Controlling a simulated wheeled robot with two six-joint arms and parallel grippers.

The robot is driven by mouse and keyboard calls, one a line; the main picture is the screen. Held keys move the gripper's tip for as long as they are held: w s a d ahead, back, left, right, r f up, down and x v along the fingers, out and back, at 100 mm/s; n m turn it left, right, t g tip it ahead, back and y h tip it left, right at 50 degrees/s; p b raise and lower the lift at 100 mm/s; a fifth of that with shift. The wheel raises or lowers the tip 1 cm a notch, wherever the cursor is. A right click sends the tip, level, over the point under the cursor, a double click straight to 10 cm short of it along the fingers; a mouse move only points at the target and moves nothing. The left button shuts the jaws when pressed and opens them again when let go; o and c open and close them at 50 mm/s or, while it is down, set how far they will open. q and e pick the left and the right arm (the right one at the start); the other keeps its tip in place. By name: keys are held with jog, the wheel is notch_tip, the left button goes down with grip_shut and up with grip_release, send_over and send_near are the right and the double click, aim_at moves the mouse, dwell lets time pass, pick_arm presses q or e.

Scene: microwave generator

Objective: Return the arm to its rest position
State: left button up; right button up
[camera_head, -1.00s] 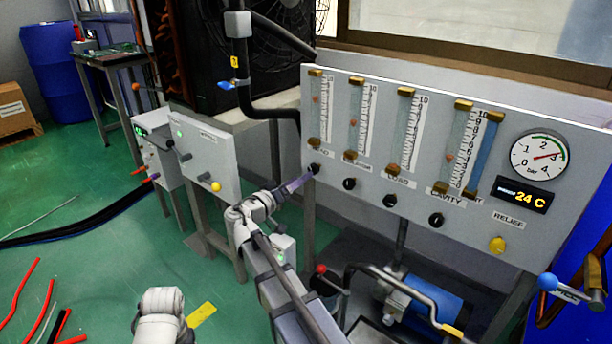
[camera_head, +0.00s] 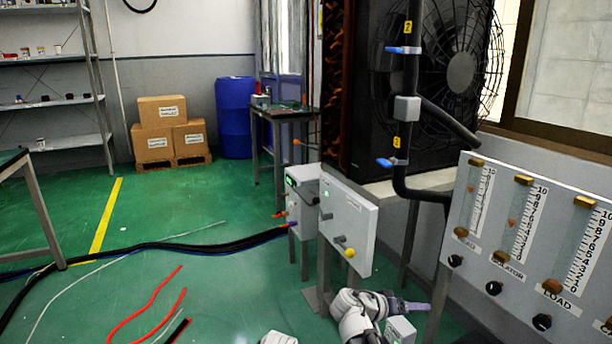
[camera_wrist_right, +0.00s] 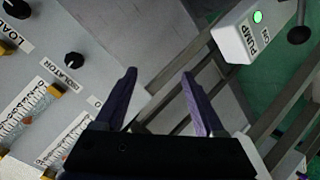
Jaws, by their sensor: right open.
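My right gripper (camera_head: 415,306) shows at the bottom of the head view, on the white wrist of my right arm (camera_head: 360,318). Its purple fingers point right, toward the flow-meter panel. In the right wrist view the gripper (camera_wrist_right: 159,73) is open, with its two fingers apart and nothing between them. A white part of my own body shows at the bottom edge of the head view. My left gripper does not show.
The flow-meter panel (camera_head: 478,255) with black knobs stands at right. A white box labelled PUMP (camera_wrist_right: 240,38) is near the right gripper. A grey control box (camera_head: 348,225) and a fan unit (camera_head: 375,130) stand behind. Cables (camera_head: 150,247) cross the green floor.

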jog(key=s+a+f+n+g+y+p, duration=0.1)
jog(key=s+a+f+n+g+y, duration=0.2)
jog(key=s+a, duration=0.4)
jog(key=s+a+f+n+y+p, duration=0.1)
jog(key=s+a+f+n+y, duration=0.1)
jog(key=s+a+y, duration=0.35)
jog(key=s+a+f+n+g+y+p, duration=0.25)
jog(key=s+a, duration=0.45)
jog(key=a, duration=0.4)
notch_tip(320, 180, up, 38)
jog(key=p, duration=3.7)
jog(key=shift+w+d+f, duration=0.25)
jog(key=shift+w, duration=0.15)
jog(key=shift+n+t, duration=0.25)
